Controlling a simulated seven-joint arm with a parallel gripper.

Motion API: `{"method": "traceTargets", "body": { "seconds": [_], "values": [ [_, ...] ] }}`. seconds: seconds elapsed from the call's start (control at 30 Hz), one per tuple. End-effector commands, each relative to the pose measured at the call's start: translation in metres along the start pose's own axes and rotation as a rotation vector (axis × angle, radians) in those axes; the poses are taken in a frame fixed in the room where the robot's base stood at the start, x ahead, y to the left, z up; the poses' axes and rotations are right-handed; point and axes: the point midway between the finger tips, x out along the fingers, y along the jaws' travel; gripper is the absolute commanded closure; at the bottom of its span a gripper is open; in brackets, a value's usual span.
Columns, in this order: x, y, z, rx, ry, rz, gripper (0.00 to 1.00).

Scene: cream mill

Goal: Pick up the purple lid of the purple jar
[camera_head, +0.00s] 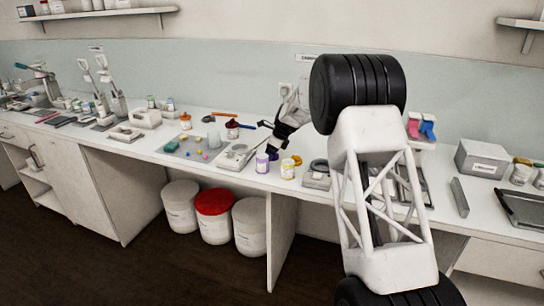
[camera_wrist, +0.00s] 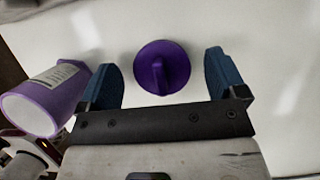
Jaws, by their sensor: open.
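The purple lid (camera_wrist: 163,67) is round with a raised ridge across its top. It lies on the white counter, off the jar, and appears between my gripper's two blue fingers in the wrist view. My gripper (camera_wrist: 160,76) is open, with a gap on each side of the lid and nothing held.
A yellow-labelled jar (camera_head: 288,169) and a yellow lid (camera_head: 296,159) are close on the right. A grey scale-like device (camera_head: 317,175) stands beyond them. A tray with small coloured balls (camera_head: 197,147) lies to the left. Bare counter surrounds the lid in the wrist view.

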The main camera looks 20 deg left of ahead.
Motion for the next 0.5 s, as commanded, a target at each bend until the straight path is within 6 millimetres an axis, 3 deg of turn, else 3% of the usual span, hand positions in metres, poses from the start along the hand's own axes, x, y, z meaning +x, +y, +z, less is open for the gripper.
{"method": "traceTargets", "body": {
  "seconds": [0.17, 0.4, 0.5],
  "values": [
    [-0.0001, -0.0001, 0.0000, 0.000, 0.000, 0.000, 0.11],
    [-0.0001, 0.0000, 0.0000, 0.000, 0.000, 0.000, 0.48],
    [-0.0002, -0.0001, 0.0000, 0.000, 0.000, 0.000, 0.59]
  ]
}}
